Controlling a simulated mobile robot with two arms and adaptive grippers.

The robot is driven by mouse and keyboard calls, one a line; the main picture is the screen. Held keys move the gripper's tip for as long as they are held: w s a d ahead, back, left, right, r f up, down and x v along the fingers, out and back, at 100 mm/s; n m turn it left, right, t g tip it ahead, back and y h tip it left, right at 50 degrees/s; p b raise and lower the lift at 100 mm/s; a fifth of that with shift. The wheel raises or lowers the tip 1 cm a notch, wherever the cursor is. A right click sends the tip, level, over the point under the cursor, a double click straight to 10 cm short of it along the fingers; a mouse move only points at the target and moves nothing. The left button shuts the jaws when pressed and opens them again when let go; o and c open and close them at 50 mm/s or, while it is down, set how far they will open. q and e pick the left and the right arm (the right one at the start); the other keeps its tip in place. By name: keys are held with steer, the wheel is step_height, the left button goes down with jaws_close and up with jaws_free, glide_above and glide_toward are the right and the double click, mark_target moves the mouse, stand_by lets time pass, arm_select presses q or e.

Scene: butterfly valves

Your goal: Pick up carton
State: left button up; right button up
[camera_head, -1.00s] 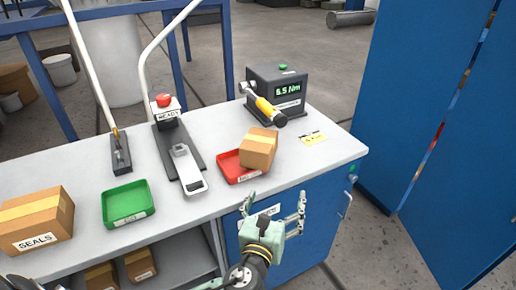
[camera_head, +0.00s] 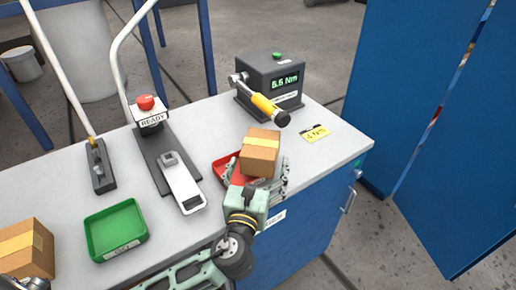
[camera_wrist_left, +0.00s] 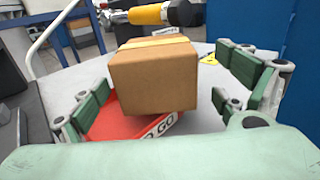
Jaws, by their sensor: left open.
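A small brown carton (camera_head: 260,152) with a yellow tape strip rests on the red tray (camera_head: 226,166), partly over its right side. It fills the middle of the left wrist view (camera_wrist_left: 153,78). My left gripper (camera_head: 257,178) is open at the near side of the carton. In the left wrist view its green-padded fingers (camera_wrist_left: 168,100) stand to the left and right of the carton with gaps visible. The gripper and carton hide part of the red tray. My right gripper is not in view.
A green tray (camera_head: 116,229) and another carton (camera_head: 25,250) are at left. A torque tester (camera_head: 269,84) with a yellow-handled tool (camera_head: 267,105) stands behind the carton. A lever base with a READY button (camera_head: 150,120) is left of the red tray. A yellow card (camera_head: 315,133) lies right.

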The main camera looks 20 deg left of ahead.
mark_target(261, 149)
arm_select(q)
steer(key=w, duration=0.2)
steer(key=w+a+p, duration=0.1)
steer(key=w, duration=0.2)
steer(key=shift+w+a, duration=0.1)
steer(key=shift+w, duration=0.4)
steer(key=shift+c, duration=1.3)
steer(key=c, duration=1.9)
steer(key=shift+r, duration=0.2)
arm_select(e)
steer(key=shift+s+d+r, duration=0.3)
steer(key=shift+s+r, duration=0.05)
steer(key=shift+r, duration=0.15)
